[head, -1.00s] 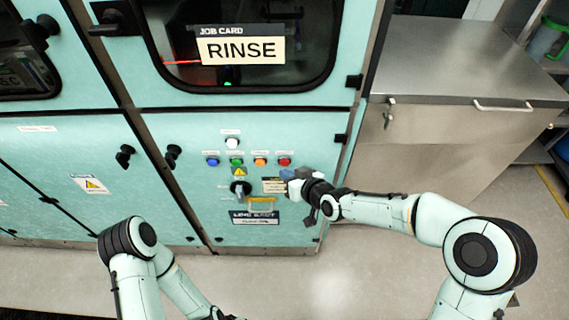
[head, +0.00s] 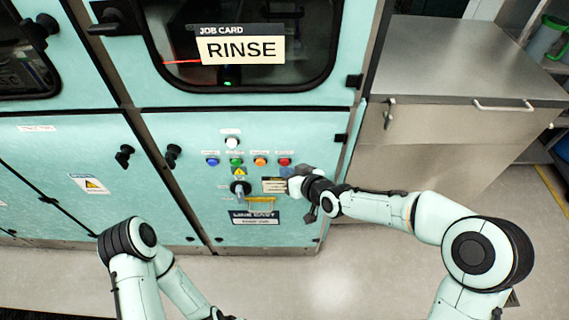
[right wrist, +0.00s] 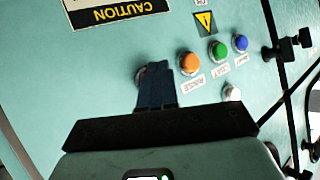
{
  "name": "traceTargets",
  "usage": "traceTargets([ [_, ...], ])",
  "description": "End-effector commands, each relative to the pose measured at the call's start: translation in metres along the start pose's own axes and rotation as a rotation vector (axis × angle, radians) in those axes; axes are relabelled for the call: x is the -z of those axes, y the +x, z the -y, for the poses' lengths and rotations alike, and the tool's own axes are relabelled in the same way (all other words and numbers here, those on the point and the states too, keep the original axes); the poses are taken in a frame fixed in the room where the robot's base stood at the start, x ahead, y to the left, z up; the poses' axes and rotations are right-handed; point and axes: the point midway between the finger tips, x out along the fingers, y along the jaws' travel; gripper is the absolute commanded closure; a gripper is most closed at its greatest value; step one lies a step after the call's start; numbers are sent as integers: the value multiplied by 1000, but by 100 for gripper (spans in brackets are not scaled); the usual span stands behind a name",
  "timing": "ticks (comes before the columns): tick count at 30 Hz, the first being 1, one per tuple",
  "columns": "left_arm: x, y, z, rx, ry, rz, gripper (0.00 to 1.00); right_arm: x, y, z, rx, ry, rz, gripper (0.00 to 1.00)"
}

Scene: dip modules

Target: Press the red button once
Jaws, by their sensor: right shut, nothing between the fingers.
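The red button (head: 284,161) is at the right end of a row of coloured buttons on the pale green cabinet front. My right gripper (head: 287,171) is shut and empty, just below and beside the red button in the head view. In the right wrist view, the shut dark fingers (right wrist: 154,84) lie over most of the red button (right wrist: 140,74), and only its edge shows beside them. I cannot tell whether the fingertips touch it. My left arm is low in the head view, with its gripper out of sight.
Orange (head: 260,161), green (head: 236,161) and blue (head: 212,161) buttons sit left of the red one, with a white button (head: 232,142) above. A dark rotary knob (head: 240,187) is below. A steel-topped cabinet (head: 460,60) stands at the right.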

Motion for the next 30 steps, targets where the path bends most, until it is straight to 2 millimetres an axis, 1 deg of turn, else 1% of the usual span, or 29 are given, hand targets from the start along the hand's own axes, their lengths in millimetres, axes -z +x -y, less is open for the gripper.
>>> traceTargets([
  [30,0,0,0,0,0,0,100,5,6,-4,0,0,-1,100],
])
